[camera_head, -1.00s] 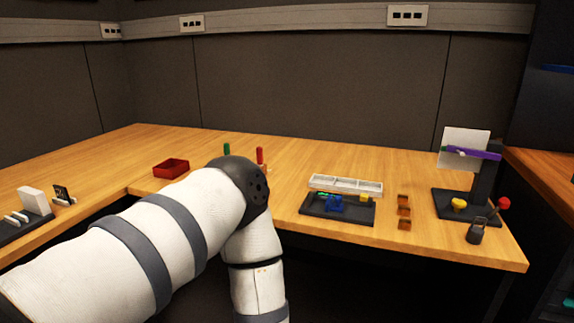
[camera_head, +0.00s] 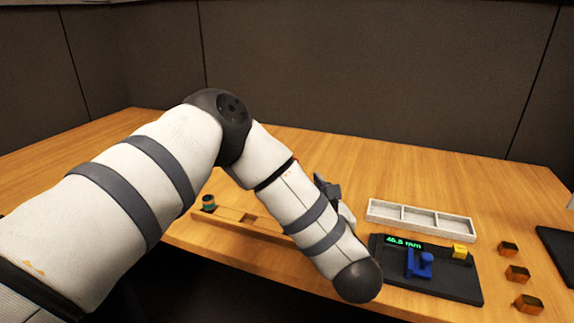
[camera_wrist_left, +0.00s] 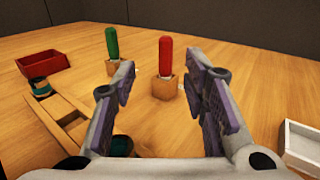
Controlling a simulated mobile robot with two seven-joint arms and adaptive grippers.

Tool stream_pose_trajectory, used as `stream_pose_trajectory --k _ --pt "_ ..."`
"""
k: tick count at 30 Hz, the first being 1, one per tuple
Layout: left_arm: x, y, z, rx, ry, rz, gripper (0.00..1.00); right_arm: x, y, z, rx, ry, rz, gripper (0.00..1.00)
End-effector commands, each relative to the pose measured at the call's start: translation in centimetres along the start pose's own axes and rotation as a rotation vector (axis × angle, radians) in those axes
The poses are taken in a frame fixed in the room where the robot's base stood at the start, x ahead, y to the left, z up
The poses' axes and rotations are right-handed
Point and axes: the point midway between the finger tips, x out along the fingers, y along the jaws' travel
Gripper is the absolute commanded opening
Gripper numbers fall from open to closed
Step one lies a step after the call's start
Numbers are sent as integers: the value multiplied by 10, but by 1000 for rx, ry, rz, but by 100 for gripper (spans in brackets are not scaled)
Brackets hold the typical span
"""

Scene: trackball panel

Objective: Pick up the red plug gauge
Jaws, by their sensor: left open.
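In the left wrist view the red plug gauge (camera_wrist_left: 165,56) stands upright in a small wooden block (camera_wrist_left: 165,88). The green plug gauge (camera_wrist_left: 112,43) stands upright in another block to its left. My left gripper (camera_wrist_left: 160,75) is open and empty, with the red gauge showing between its two fingers and beyond them. The red gauge looks clear of both fingers. In the head view my left arm hides both gauges, and only a dark part of the left gripper (camera_head: 328,191) shows. My right gripper is not in view.
A wooden rail (camera_head: 265,226) with recesses and a dark ring stands near the front edge. To the right are a white three-compartment tray (camera_head: 420,220), a black gauge base (camera_head: 455,283) reading 46.5 mm, and several orange-brown blocks (camera_head: 517,273). A red tray (camera_wrist_left: 42,64) is at left in the wrist view.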

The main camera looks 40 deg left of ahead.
Motion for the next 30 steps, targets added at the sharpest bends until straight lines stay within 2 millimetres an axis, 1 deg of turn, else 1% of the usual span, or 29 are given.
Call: stream_pose_trajectory --k 2,4,6,10,14,18,21,24,29,30 --pt "8 1 -7 3 7 4 40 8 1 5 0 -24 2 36" --pt "25 2 -12 6 11 8 40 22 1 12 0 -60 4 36" --pt "37 1 -21 12 21 5 40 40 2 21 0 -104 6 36" --pt "59 0 -15 8 13 5 40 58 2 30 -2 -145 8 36" --pt "73 -1 -6 3 1 3 40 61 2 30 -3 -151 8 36" --pt "99 -8 -5 1 -4 4 40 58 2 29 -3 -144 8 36" --pt "115 -8 -5 1 -3 2 40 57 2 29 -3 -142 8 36" --pt "121 -8 -6 1 -2 0 40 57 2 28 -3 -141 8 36" --pt "121 -8 -6 2 -1 -1 40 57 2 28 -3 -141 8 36" --pt "120 -8 -6 2 0 -1 34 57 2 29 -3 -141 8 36"
